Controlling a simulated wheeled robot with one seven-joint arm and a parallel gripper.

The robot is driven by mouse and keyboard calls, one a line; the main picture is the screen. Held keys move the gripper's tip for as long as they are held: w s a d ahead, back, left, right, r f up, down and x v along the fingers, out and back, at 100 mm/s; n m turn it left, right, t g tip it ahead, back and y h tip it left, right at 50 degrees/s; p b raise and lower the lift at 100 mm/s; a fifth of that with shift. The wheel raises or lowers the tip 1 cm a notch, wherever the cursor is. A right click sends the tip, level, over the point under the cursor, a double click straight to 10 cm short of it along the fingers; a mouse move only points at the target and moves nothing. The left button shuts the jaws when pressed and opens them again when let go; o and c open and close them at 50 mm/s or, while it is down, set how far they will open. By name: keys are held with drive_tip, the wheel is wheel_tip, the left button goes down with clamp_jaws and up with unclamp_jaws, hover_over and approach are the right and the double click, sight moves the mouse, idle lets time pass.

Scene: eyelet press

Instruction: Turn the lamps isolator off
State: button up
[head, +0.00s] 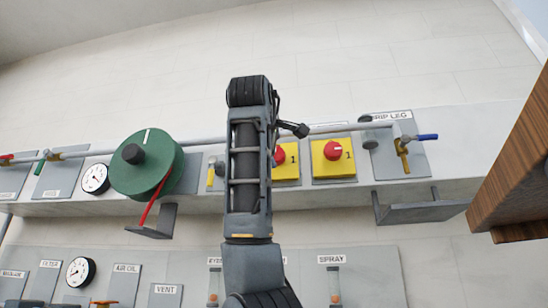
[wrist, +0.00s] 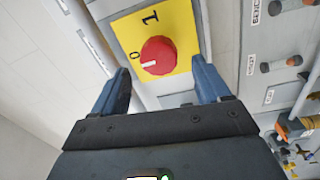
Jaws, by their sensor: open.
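A yellow isolator plate (wrist: 183,22) with a round red knob (wrist: 158,55) fills the top middle of the wrist view. It carries the marks 0 and 1, and the knob's white line points left, nearer the 0 than the 1. My gripper (wrist: 161,68) is open, with one blue finger on each side of the knob in the picture; contact cannot be told. The head view shows two yellow isolators: a left one (head: 287,173), partly behind my arm, and a right one (head: 333,170). I see no readable name for either, so which serves the lamps cannot be told.
A pale pipe (wrist: 88,35) runs beside the plate. A green drum (head: 150,180) with a red lever is left of my arm. A DRIP LEG valve (head: 403,155) with a blue handle is right. A grey bracket (head: 420,210) juts below it, and brown wood (head: 515,160) stands far right.

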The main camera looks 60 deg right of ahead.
drive_tip(key=shift+b+v, duration=0.3)
drive_tip(key=shift+v, duration=1.35)
